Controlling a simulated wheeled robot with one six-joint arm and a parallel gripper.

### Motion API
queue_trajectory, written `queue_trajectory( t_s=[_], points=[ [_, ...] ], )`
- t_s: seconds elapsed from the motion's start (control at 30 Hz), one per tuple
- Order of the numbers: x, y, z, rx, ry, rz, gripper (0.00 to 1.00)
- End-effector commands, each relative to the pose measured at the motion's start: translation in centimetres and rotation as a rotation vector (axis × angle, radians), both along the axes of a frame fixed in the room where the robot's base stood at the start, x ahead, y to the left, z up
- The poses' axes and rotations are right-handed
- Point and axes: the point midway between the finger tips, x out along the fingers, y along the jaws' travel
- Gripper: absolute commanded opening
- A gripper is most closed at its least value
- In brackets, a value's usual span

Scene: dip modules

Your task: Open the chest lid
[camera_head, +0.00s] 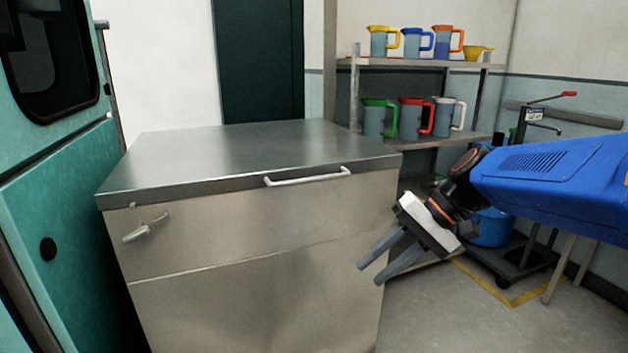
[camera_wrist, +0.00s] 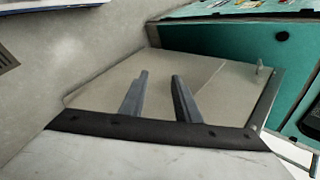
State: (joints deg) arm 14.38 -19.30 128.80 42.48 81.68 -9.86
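The chest (camera_head: 255,270) is a large steel box in the middle of the head view. Its flat lid (camera_head: 250,153) lies shut on top. A pale bar handle (camera_head: 308,177) is fixed to the lid's front edge, right of centre. A small latch lever (camera_head: 146,229) is on the chest's front at upper left. My gripper (camera_head: 375,275) is in front of the chest's right side, lower than the handle and apart from it. Its two fingers are spread with nothing between them. In the wrist view, the open fingers (camera_wrist: 160,97) point past the chest's front face (camera_wrist: 205,80).
A teal cabinet or vehicle side (camera_head: 65,215) stands close on the left. Behind at right is a shelf (camera_head: 425,141) with coloured jugs. A blue bucket (camera_head: 490,229) on a dark trolley (camera_head: 512,262) is at the right. Floor in front right is clear.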

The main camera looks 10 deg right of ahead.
Motion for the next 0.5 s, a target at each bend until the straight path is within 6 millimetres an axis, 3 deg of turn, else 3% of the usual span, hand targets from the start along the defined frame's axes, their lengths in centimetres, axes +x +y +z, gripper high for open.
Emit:
queue_trajectory(
  t_s=[0.23, 0.5],
  points=[
    [7.3, -0.9, 5.2, 0.322, 0.023, -0.033, 0.29],
    [14.3, -4.8, 10.4, 0.63, -0.036, -0.059, 0.29]
  ],
)
